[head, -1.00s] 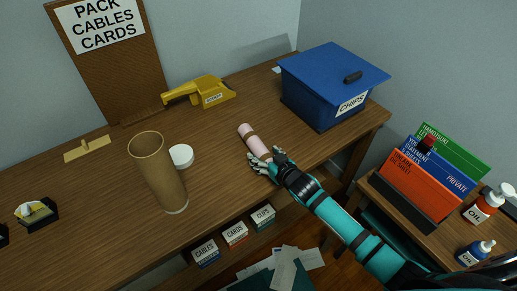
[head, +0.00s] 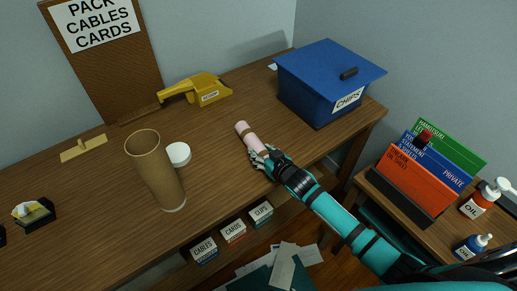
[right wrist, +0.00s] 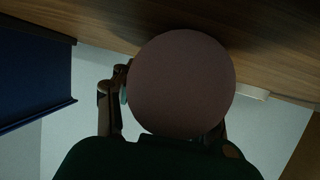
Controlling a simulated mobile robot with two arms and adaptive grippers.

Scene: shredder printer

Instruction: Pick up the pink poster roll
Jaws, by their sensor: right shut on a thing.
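The pink poster roll (head: 245,135) has a brown band and shows at the table's front part in the head view. My right gripper (head: 264,157) is shut on its near end. In the right wrist view the roll's round pink end (right wrist: 181,84) fills the middle, with the fingers of my right gripper (right wrist: 170,112) on both sides of it. Much of the roll's near part is hidden by the gripper. I cannot tell whether the roll still touches the table. My left gripper is not in view.
A brown cardboard tube (head: 157,172) stands left of the roll, with a white round lid (head: 178,154) beside it. A blue CHIPS box (head: 322,85) stands at the right. A yellow tool (head: 197,91) lies behind. The wooden table (head: 225,165) is bare around the roll.

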